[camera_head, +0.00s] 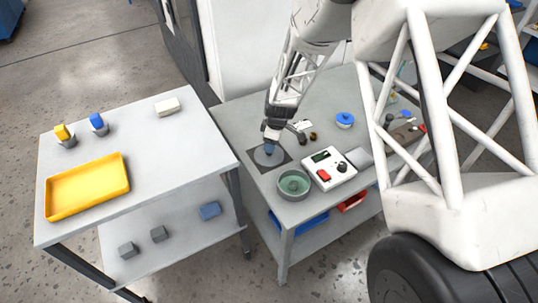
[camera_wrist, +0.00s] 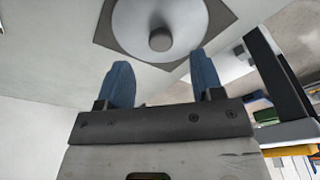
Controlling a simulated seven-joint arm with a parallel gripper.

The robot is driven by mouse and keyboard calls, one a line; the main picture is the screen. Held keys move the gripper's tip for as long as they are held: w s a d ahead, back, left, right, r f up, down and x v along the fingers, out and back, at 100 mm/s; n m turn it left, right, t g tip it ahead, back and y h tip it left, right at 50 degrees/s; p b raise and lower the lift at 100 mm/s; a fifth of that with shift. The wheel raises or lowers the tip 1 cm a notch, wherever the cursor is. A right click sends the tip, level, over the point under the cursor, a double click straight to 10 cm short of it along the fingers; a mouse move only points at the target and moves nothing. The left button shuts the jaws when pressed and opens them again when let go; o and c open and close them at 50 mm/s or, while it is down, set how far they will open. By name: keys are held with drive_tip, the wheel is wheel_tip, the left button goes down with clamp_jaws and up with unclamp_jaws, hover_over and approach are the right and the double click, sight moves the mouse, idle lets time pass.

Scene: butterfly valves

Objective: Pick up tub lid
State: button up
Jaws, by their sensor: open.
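A round grey lid (camera_wrist: 185,25) with a short knob (camera_wrist: 160,40) at its middle lies flat on a dark square mat (camera_wrist: 108,36). In the head view the lid (camera_head: 265,159) shows near the left edge of the grey table, partly behind my gripper (camera_head: 270,146). My gripper (camera_wrist: 161,62) also shows in the wrist view, with two blue fingers apart and nothing between them. The knob lies beyond the fingertips, roughly in line with the gap. A round green tub (camera_head: 293,194) stands on the table in front of the lid.
A white box with red and dark buttons (camera_head: 330,171) stands right of the tub. A blue round piece (camera_head: 345,119) and small dark parts (camera_head: 301,137) lie farther back. A separate left table holds a yellow tray (camera_head: 88,187). A gap separates the two tables.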

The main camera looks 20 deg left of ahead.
drive_tip(key=shift+f, duration=0.15)
drive_tip(key=shift+a+f, duration=0.25)
drive_tip(key=shift+f, duration=0.95)
drive_tip(key=shift+a+f, duration=0.2)
drive_tip(key=shift+f, duration=1)
drive_tip(key=shift+c, duration=0.2)
drive_tip(key=c, duration=1)
